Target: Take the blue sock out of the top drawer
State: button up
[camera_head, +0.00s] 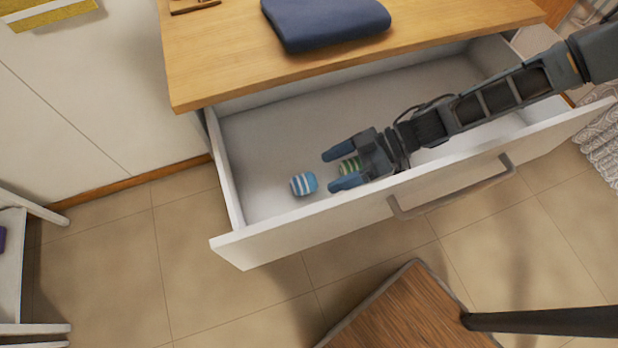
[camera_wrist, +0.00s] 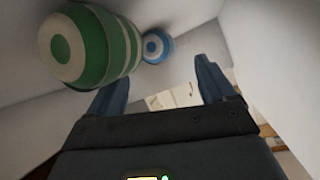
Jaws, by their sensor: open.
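The top drawer (camera_head: 270,135) is pulled open, with a white front and a grey handle. A rolled blue sock with white stripes (camera_head: 303,184) lies on the drawer floor near its left end. It also shows in the wrist view (camera_wrist: 157,46), farther off past the green sock. My gripper (camera_head: 335,170) is inside the drawer, open, its fingertips pointing left toward the blue sock and a short gap from it. Nothing is visibly held.
A folded dark blue cloth (camera_head: 325,20) lies on the wooden top (camera_head: 215,60) above the drawer. The drawer's front panel (camera_head: 300,232) and left wall (camera_head: 224,170) bound the space around my gripper. The drawer floor behind the socks is clear. A wooden surface (camera_head: 410,310) stands in front.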

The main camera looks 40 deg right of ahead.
aim_at(314, 175)
jog(key=x, duration=0.5)
jog(key=shift+w+a+p, duration=0.2)
jog(key=shift+w+p, duration=0.1)
jog(key=shift+w, duration=0.1)
jog(key=shift+c, duration=0.3)
jog(key=c, duration=1)
